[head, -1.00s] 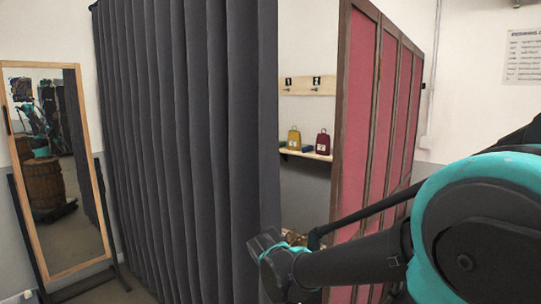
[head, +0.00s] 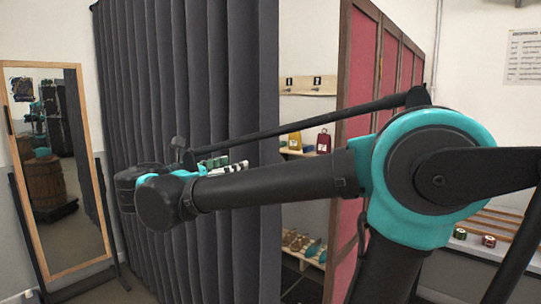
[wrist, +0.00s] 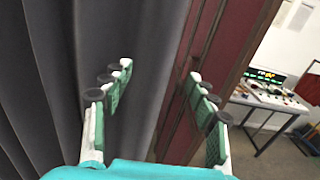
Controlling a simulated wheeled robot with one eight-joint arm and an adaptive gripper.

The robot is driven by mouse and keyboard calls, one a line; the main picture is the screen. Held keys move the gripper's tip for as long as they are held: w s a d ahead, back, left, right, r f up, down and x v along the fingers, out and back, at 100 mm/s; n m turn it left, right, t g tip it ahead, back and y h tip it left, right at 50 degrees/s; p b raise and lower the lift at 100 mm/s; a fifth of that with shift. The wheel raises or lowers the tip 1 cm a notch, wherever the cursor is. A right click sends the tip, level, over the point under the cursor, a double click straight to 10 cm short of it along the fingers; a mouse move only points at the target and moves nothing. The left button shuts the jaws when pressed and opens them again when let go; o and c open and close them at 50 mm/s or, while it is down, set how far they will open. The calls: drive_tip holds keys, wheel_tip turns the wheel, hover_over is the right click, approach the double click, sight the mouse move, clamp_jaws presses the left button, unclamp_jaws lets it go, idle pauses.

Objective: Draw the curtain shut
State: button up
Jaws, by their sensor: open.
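The dark grey pleated curtain (head: 215,60) hangs from the upper left and ends at a straight right edge. A gap shows between that edge and the red folding screen (head: 358,75). My gripper (head: 238,165) is in front of the curtain's right part, its green-padded fingers pointing right. In the wrist view my gripper (wrist: 160,85) is open and empty, its fingers wide apart. There the curtain (wrist: 40,60) fills the left side, and the red screen (wrist: 215,55) is behind the right finger. I cannot tell whether a finger touches the cloth.
A tilted mirror (head: 55,190) stands at the left. Through the gap are a shelf (head: 297,152) with small bags, a hook board (head: 305,92) and shoes (head: 300,243) low down. In the wrist view a table (wrist: 270,100) with a lit panel stands at the right.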

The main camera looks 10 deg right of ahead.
drive_tip(key=x, duration=1.7)
drive_tip(key=shift+f, duration=0.15)
drive_tip(key=shift+c, duration=0.3)
clamp_jaws()
